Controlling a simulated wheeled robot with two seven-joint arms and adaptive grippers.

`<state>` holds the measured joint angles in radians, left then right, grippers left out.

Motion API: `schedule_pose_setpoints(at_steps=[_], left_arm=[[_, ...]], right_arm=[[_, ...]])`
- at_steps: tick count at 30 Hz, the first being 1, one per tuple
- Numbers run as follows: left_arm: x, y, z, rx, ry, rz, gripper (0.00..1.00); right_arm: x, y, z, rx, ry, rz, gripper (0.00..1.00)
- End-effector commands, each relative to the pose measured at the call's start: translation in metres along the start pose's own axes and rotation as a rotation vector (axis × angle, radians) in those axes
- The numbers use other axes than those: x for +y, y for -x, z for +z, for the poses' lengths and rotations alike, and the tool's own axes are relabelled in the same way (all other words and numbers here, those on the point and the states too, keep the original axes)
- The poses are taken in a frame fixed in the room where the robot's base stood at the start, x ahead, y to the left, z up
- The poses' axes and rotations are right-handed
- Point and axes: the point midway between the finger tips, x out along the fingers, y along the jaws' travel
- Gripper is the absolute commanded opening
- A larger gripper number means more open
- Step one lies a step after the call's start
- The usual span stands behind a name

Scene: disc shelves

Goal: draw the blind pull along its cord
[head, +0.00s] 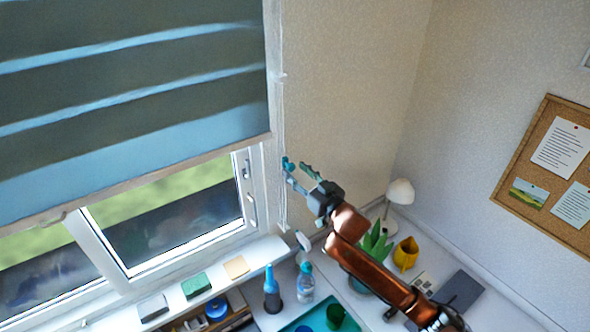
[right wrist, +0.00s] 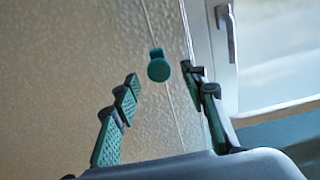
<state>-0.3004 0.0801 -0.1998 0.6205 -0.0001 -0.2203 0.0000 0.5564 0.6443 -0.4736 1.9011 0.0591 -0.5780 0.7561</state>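The blind pull (head: 287,163) is a small teal piece hanging by the wall right of the window. In the right wrist view the pull (right wrist: 158,66) is a rounded teal knob on a thin pale cord (right wrist: 168,98). My right gripper (head: 299,173) is close to the pull, its fingers pointing at it. In the right wrist view the gripper (right wrist: 163,84) is open, with the pull showing between the fingertips and just beyond them; I see no grip on it. The blind (head: 140,112) is partly lowered over the window. My left gripper is out of view.
The window frame (head: 256,185) with its handle is left of the pull. The wall around the cord is bare.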

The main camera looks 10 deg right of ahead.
Motion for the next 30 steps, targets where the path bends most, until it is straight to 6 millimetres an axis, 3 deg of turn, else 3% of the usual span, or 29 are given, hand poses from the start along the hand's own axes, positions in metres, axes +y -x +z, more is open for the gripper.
schedule_pose_setpoints(at_steps=[4, 13, 30], left_arm=[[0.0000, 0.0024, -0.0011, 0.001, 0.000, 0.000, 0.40], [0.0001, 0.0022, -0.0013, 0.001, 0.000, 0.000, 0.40], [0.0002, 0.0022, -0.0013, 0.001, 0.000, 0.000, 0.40]], right_arm=[[-0.0002, -0.0113, -0.0001, -0.001, 0.000, 0.000, 0.40], [-0.0003, -0.0134, 0.0010, -0.001, 0.001, 0.000, 0.40], [0.0002, -0.0130, 0.0008, -0.001, 0.001, 0.001, 0.01]])
